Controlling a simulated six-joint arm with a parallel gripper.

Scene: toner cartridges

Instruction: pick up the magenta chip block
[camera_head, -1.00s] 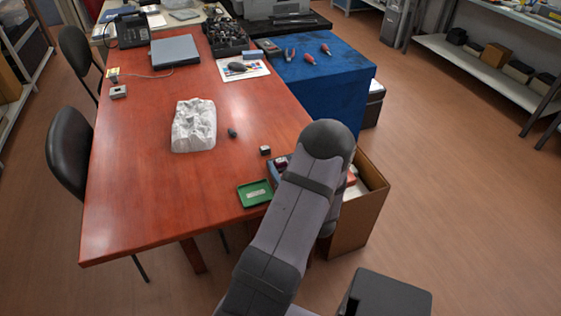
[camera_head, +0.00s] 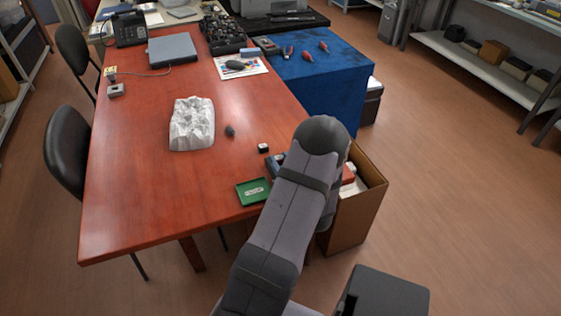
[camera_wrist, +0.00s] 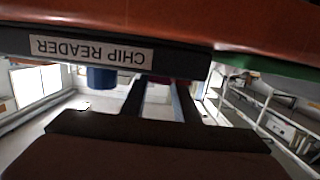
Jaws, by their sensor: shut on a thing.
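My gripper (camera_wrist: 162,98) shows in the wrist view, its two dark fingers reaching up from the bottom. It is shut on the magenta chip block (camera_wrist: 172,78), of which only a dark magenta sliver shows between the fingertips. The black chip reader (camera_wrist: 185,60), with an upside-down "CHIP READER" label, lies just beyond the fingertips. I cannot tell whether the block still touches it. In the head view my arm hides the gripper and the block.
A green tray (camera_head: 253,191) lies left of my arm on the red table (camera_head: 140,215). A small black-and-white block (camera_head: 263,148) and a grey crumpled piece (camera_head: 192,124) are farther back. An open cardboard box (camera_head: 357,213) stands right of the table.

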